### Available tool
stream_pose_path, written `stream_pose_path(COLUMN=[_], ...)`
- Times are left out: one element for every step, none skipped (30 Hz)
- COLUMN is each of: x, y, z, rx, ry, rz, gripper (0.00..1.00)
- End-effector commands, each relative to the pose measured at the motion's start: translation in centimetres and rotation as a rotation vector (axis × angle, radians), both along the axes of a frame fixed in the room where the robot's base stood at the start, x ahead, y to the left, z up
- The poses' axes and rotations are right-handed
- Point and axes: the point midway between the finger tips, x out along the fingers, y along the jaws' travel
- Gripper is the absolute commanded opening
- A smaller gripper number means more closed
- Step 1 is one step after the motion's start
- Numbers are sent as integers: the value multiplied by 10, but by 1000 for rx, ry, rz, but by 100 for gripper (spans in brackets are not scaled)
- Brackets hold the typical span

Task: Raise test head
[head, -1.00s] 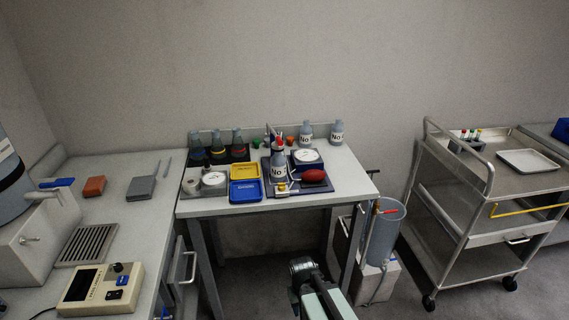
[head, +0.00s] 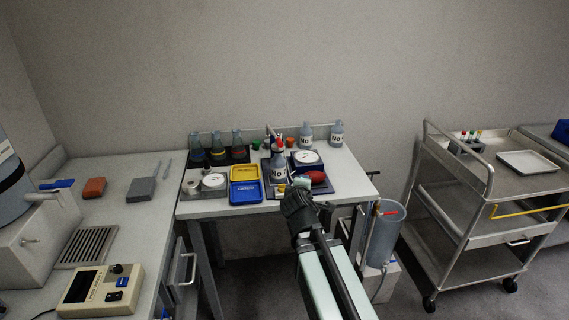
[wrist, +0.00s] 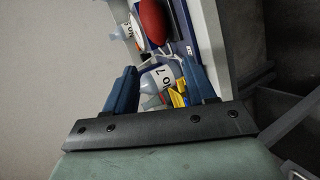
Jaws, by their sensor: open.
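My gripper (wrist: 159,68) is open, with its two blue fingers spread in the wrist view. In the head view it (head: 298,194) is at the front right of the middle table. A labelled bottle (wrist: 165,76) shows between the fingers in the wrist view; it does not look gripped. The bottle (head: 278,172) also shows in the head view, with a red top. A round dial instrument (head: 306,157) and a red bulb (head: 317,177) are beside it on a blue base. I cannot tell which part is the test head; my arm hides some of this group.
Blue (head: 245,192) and yellow (head: 244,172) trays lie left of the bottle. Several flasks (head: 217,147) stand behind them. A side bench (head: 139,215) is at left and a metal cart (head: 478,220) at right. A grey cylinder (head: 384,238) stands beside the table.

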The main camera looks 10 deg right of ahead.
Motion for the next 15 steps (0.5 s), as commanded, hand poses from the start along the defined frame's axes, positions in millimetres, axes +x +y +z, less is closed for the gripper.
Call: stream_pose_path(x=[4,7,10,12,14,17,18,19,21,22,23,24,25,26,26], y=[2,3,6,7,9,13,15,17,21,24,27,30,33,36,40], z=[9,13,20,24,29,35,39,43,49,52,56,61,64,67,70], rx=[-108,-176,-266,-335,-402,-493,-560,-627,-718,-783,-850,-937,-1001,-1067,-1147], ry=[-16,-24,-36,-43,-51,-60,-67,-74,-81,-88,-94,-102,-106,-111,-117], rz=[59,95,141,174,205,246,276,303,339,364,388,418,439,459,483], gripper=[55,55,55,55,55,55,55,55,55,55,55,55,55,55,55])
